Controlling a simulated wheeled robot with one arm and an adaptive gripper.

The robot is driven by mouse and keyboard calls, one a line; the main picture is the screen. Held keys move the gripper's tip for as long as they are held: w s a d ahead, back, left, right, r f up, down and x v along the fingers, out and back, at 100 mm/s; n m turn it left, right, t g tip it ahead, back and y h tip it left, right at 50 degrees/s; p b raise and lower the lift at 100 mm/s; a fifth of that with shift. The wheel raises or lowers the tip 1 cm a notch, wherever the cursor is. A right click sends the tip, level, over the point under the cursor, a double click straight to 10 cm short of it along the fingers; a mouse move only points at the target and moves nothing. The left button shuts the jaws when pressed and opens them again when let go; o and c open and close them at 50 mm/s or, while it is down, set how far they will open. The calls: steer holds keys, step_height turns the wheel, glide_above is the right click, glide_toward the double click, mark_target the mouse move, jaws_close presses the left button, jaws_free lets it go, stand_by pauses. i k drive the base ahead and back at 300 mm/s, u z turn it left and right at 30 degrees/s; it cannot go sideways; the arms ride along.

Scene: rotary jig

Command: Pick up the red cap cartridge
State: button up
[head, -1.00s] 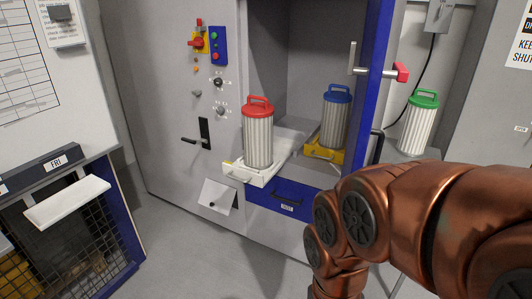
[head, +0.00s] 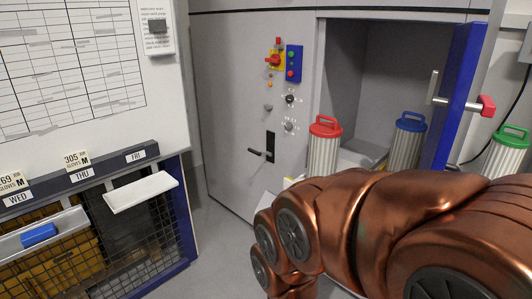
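The red cap cartridge (head: 324,152) is a pale ribbed cylinder with a red cap and a red loop handle on top. It stands upright at the front of the open cabinet bay, left of the blue cap cartridge (head: 405,145). My copper-coloured arm hides its lower part and most of the tray under it. My arm crosses the lower right of the head view. My gripper is not in view, so its opening and any contact are hidden.
A green cap cartridge (head: 508,150) stands at the right, beyond the open blue door (head: 458,95). The cabinet front has a black lever handle (head: 268,148) and knobs. A wire-fronted rack with a white flap (head: 141,192) stands at the left. Grey floor (head: 222,240) lies clear between.

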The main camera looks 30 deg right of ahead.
mark_target(325, 138)
steer(key=u, duration=0.3)
steer(key=i, duration=0.55)
steer(key=z, duration=0.45)
steer(key=i, duration=0.8)
steer(key=z, duration=0.9)
